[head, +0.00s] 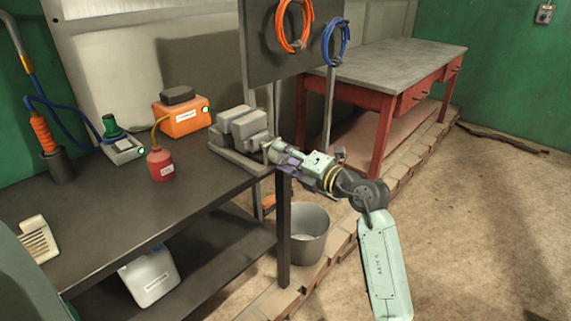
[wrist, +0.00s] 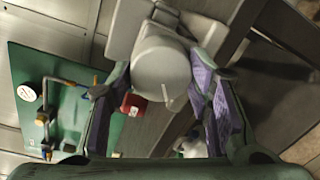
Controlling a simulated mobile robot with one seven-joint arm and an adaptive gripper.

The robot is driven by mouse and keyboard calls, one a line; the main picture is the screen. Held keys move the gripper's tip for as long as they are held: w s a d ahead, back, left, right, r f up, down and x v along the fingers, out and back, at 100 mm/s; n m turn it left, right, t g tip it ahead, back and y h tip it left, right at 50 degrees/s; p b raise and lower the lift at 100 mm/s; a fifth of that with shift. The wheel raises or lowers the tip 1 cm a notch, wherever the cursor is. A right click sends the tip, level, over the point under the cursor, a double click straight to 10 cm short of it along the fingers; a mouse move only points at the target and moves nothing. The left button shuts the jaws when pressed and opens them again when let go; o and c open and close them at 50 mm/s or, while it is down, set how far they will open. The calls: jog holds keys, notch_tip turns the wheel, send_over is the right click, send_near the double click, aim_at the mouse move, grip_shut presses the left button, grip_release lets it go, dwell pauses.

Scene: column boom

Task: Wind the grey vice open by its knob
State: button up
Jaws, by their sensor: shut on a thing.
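The grey vice (head: 240,130) sits at the right end of the dark workbench (head: 100,215) in the head view. Its round grey knob (wrist: 162,66) fills the middle of the wrist view, with a small peg on its face. My gripper (head: 279,157) is at the vice's right end, reaching in from the right. In the wrist view my gripper (wrist: 165,85) has a purple-padded finger on each side of the knob and is shut on it. The fingers hide the knob's sides. In the head view the gripper covers part of the knob, and I cannot tell the jaw gap.
A red oil can (head: 160,164), an orange box (head: 182,117) and a soldering-type station (head: 122,148) stand on the bench left of the vice. A grey bucket (head: 308,232) stands on the floor below my arm. A red table (head: 400,62) stands behind. Open floor lies right.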

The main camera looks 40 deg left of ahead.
jog(key=n+b, duration=0.3)
jog(key=shift+f+n, duration=0.3)
jog(key=shift+f, duration=0.05)
jog(key=n+b, duration=0.4)
jog(key=b, duration=0.2)
jog(key=shift+f+t, duration=0.1)
jog(key=shift+t, duration=0.2)
jog(key=n+b, duration=0.4)
jog(key=b, duration=0.1)
jog(key=shift+n, duration=0.4)
jog(key=n+b, duration=0.4)
jog(key=b, duration=0.1)
jog(key=shift+w+n+y+b, duration=0.1)
jog(key=shift+n+y+b, duration=0.3)
jog(key=n+b, duration=0.4)
jog(key=shift+n, duration=0.3)
jog(key=n+b, duration=0.2)
jog(key=n, duration=0.1)
jog(key=shift+w+n, duration=0.1)
jog(key=shift+n, duration=0.3)
jog(key=n, duration=0.1)
jog(key=n+b, duration=0.1)
jog(key=n, duration=0.1)
jog(key=n+g+b, duration=0.1)
jog(key=shift+r+n+y, duration=0.25)
jog(key=shift+n+y, duration=0.05)
jog(key=shift+n, duration=1.8)
jog(key=shift+r+b, duration=0.1)
jog(key=shift+b, duration=0.2)
